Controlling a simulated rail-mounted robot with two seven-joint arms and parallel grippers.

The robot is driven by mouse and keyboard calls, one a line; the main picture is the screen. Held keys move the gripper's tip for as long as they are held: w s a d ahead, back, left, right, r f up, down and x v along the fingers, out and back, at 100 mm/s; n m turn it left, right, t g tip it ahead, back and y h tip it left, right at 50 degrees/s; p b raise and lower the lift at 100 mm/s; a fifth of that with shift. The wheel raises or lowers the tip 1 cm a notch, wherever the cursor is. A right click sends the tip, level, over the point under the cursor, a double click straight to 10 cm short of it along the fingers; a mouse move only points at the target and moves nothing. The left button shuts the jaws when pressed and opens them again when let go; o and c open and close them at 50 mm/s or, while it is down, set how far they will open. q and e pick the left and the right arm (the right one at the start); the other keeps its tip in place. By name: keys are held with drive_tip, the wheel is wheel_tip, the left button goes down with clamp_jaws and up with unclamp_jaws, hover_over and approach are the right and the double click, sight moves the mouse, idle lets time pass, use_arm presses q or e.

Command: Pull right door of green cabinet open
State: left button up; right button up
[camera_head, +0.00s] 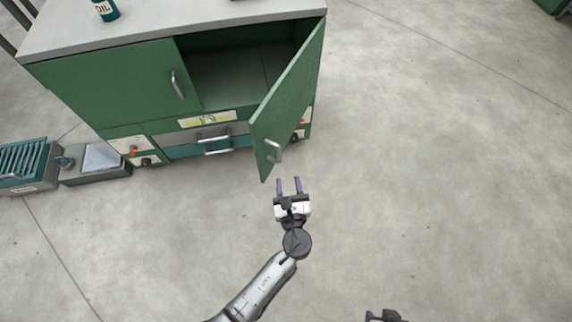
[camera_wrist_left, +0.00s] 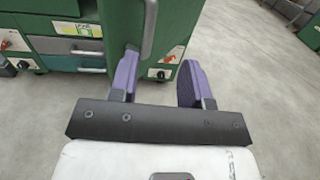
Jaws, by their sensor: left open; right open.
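The green cabinet (camera_head: 110,84) stands at the upper left of the head view with a grey top. Its right door (camera_head: 288,97) stands wide open, swung out toward me, showing a dark, empty-looking interior. The door's metal handle (camera_head: 274,152) is near its free edge; it also shows in the left wrist view (camera_wrist_left: 149,28). The left door is closed. My left gripper (camera_head: 289,186) is open with purple fingers, just below the handle and apart from it. In the left wrist view the fingers (camera_wrist_left: 158,82) are spread with nothing between them. My right gripper (camera_head: 384,316) shows only partly at the bottom edge.
A teal drawer with a handle (camera_head: 216,145) is under the doors. An oil bottle (camera_head: 106,10) stands on the cabinet top. Grey and teal boxes (camera_head: 95,163) lie on the floor at the left.

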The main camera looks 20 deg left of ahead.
use_arm(q)
drive_tip(key=shift+v, duration=1.6)
